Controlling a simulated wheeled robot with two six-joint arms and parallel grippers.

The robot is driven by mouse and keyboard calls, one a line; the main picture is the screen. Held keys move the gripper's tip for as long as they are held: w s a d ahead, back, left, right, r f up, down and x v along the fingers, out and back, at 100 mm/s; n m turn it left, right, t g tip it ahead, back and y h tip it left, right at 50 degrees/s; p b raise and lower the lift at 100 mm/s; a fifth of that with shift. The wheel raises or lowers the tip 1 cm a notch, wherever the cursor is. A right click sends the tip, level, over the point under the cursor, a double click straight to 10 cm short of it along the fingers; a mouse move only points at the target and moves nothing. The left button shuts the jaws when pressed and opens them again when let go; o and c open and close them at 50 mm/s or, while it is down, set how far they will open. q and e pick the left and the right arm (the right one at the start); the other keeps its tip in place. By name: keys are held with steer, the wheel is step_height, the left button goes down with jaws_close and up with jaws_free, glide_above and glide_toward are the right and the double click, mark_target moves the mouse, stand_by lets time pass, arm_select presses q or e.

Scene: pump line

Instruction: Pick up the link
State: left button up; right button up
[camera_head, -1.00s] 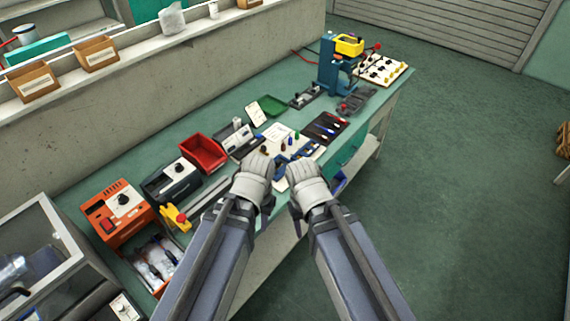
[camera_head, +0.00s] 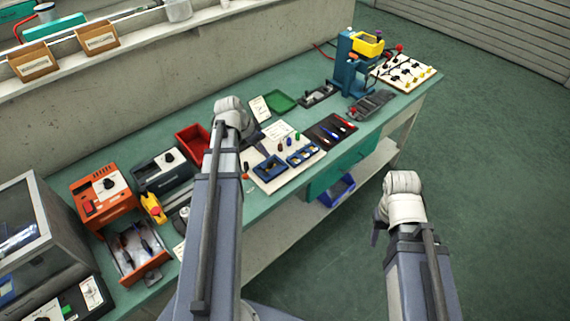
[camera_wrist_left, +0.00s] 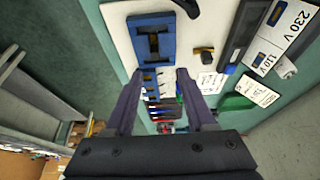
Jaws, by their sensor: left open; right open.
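My left gripper (camera_head: 254,142) is over the bench, above the white board (camera_head: 288,172); its open, empty fingers also show in the left wrist view (camera_wrist_left: 158,84). The board carries a blue block (camera_wrist_left: 153,40) with a dark I-shaped middle, and a small black and yellow piece (camera_wrist_left: 204,53) lies beside it. A dark curved piece (camera_wrist_left: 188,7) is cut by that view's top edge. I cannot tell for sure which piece is the link. My right gripper (camera_head: 379,228) hangs over the floor, right of the bench, away from these pieces.
More blue holders (camera_head: 302,155) and several coloured pegs stand on the board. A dark mat with tools (camera_head: 330,132), a green tray (camera_head: 281,101) and a red bin (camera_head: 192,143) surround it. A blue press (camera_head: 346,72) stands at the far end. The floor at right is clear.

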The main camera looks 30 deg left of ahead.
mark_target(270, 161)
arm_select(q)
steer(key=b+x, duration=0.6)
steer(key=x, duration=0.1)
steer(key=shift+s+d+f+b, duration=0.1)
steer(key=shift+s+d+b, duration=0.2)
steer(key=shift+s+b, duration=0.05)
steer(key=shift+w+f+b, duration=0.2)
steer(key=shift+f+b, duration=0.2)
steer(key=shift+r, duration=0.1)
steer(key=shift+d, duration=0.1)
steer(key=shift+c, duration=0.2)
jaws_close()
